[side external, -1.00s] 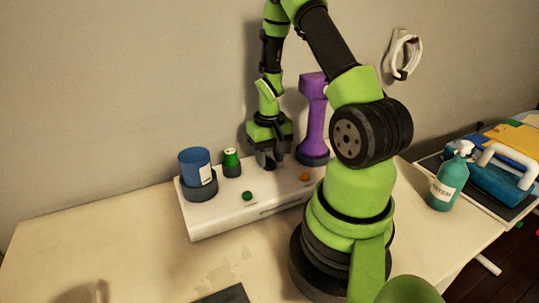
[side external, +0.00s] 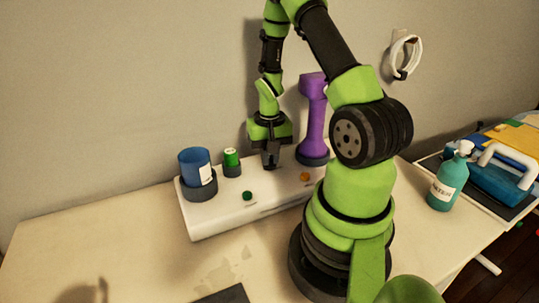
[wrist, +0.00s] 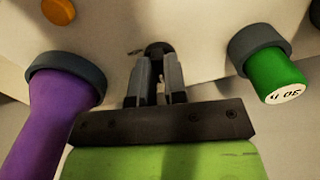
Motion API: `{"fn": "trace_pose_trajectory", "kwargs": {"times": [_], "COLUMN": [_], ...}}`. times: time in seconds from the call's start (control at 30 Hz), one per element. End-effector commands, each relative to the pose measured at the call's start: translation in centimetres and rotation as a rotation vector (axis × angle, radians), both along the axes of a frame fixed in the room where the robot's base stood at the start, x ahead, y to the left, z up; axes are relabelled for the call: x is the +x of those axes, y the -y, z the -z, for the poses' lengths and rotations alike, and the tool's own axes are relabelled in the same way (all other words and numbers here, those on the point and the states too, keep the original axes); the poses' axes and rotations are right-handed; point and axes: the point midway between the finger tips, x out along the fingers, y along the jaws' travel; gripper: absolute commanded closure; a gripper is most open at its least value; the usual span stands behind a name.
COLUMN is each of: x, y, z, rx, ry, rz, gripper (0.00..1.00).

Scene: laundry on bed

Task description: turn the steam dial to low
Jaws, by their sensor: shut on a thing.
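The white base unit (side external: 218,218) lies on the table below my gripper (side external: 270,160). In the wrist view, my gripper (wrist: 158,78) points down at the top of this unit and its fingers are closed around a small dark dial (wrist: 157,48). The dial sits between the fingertips and is partly covered by them. In the side view the fingers hide almost all of it. I cannot read any setting marks around the dial.
On the unit, a blue cup (side external: 194,168) and a green cylinder (side external: 231,158) stand left of my gripper, and a purple dumbbell-shaped piece (side external: 314,120) stands close on its right. Green (side external: 247,195) and orange (side external: 304,176) buttons are at the front. A teal spray bottle (side external: 447,180) stands farther right.

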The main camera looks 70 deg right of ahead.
Motion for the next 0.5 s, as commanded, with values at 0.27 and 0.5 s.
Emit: {"fn": "trace_pose_trajectory", "kwargs": {"times": [0.27, 0.5], "x": [0.03, 0.03], "y": [-0.01, -0.01], "z": [-0.04, -0.04], "rx": [0.0, 0.0], "ry": [0.0, 0.001], "rz": [0.256, 0.478], "gripper": [1.0, 1.0]}}
